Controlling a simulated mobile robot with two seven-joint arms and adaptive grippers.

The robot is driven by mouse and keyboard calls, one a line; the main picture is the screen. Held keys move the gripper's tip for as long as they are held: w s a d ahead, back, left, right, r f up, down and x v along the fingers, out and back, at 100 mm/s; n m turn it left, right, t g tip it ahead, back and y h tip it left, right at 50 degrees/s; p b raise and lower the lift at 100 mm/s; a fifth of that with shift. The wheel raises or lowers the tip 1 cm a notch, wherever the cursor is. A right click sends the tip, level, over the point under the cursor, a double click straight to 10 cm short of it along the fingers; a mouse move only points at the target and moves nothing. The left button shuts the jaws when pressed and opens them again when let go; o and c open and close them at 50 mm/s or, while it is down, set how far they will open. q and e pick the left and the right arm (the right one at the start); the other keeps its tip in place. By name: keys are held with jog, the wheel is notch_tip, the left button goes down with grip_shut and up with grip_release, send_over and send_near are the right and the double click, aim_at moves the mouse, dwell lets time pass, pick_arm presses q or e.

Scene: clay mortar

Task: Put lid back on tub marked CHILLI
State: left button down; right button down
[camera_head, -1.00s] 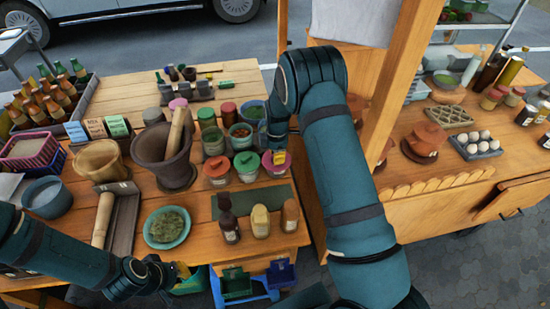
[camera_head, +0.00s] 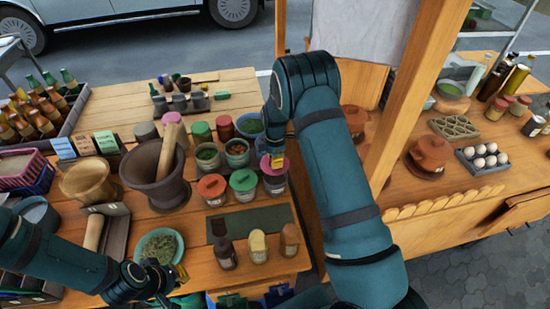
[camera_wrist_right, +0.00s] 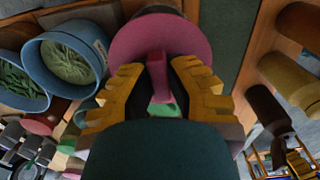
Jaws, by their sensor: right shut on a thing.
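My right gripper (camera_head: 277,156) is shut on the knob of a pink lid (camera_head: 266,164), at the mouth of a grey tub (camera_head: 274,185). I cannot tell whether lid and tub touch. In the right wrist view, yellow fingers of the right gripper (camera_wrist_right: 158,85) flank the pink knob, below the broad pink lid (camera_wrist_right: 160,38). The tub labels are too small to read, so I cannot tell which says CHILLI.
A red-lidded tub (camera_head: 212,190) and a green-lidded tub (camera_head: 243,184) stand left of the pink lid. A dark mortar (camera_head: 157,180) with a pestle is further left. A wooden post (camera_head: 420,80) rises at right.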

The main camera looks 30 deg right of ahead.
notch_tip(320, 180, down, 4)
jog(key=shift+r+b, duration=0.25)
jog(key=shift+b, duration=0.6)
jog(key=shift+f+b, duration=0.55)
jog(key=shift+f, duration=0.15)
jog(key=shift+b, duration=0.4)
dwell(0.5)
jog(key=shift+f+b, duration=0.15)
jog(key=shift+b, duration=0.4)
dwell(0.8)
dwell(0.3)
jog(key=shift+c, duration=1.9)
grip_release()
